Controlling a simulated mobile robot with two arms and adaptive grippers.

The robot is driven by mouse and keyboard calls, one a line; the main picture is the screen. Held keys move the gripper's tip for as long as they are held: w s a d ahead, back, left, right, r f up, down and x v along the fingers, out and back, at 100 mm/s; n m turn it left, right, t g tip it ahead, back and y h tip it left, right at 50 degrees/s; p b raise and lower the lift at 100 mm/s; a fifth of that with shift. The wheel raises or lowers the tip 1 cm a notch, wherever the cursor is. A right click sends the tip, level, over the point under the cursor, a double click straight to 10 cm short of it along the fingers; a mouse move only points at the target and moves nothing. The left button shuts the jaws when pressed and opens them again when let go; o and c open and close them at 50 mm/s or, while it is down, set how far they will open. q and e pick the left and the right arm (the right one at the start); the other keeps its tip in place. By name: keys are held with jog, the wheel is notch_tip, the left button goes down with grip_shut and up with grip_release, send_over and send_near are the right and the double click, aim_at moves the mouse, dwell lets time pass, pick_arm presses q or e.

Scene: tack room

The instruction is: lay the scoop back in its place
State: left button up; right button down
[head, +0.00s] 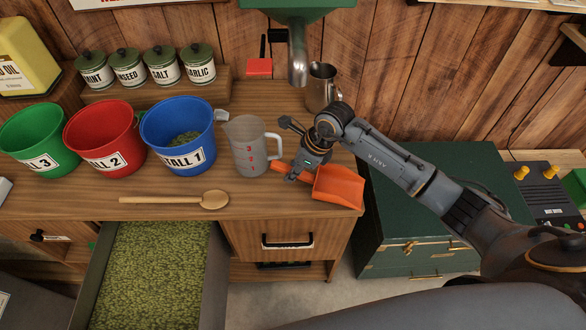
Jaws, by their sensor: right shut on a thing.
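An orange scoop (338,187) is at the right end of the wooden counter, its pan toward the right front corner and its handle running left. My right gripper (298,172) comes in from the right and is shut on the scoop's handle, hiding part of it. I cannot tell whether the scoop touches the counter or is held just above it. My left gripper is not in view. No marked place for the scoop can be made out.
A clear measuring jug (248,148) stands just left of the gripper, a metal pitcher (321,88) behind. Blue (180,138), red (103,140) and green (40,140) buckets line the left. A wooden spoon (170,200) lies in front. An open drawer (217,285) holds green pellets.

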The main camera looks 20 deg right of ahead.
jog(key=c, duration=1.1)
grip_release()
jog(key=v, duration=1.2)
jog(key=shift+s+r+p, duration=0.1)
jog(key=shift+r+p, duration=2)
jog(key=shift+r, duration=1.95)
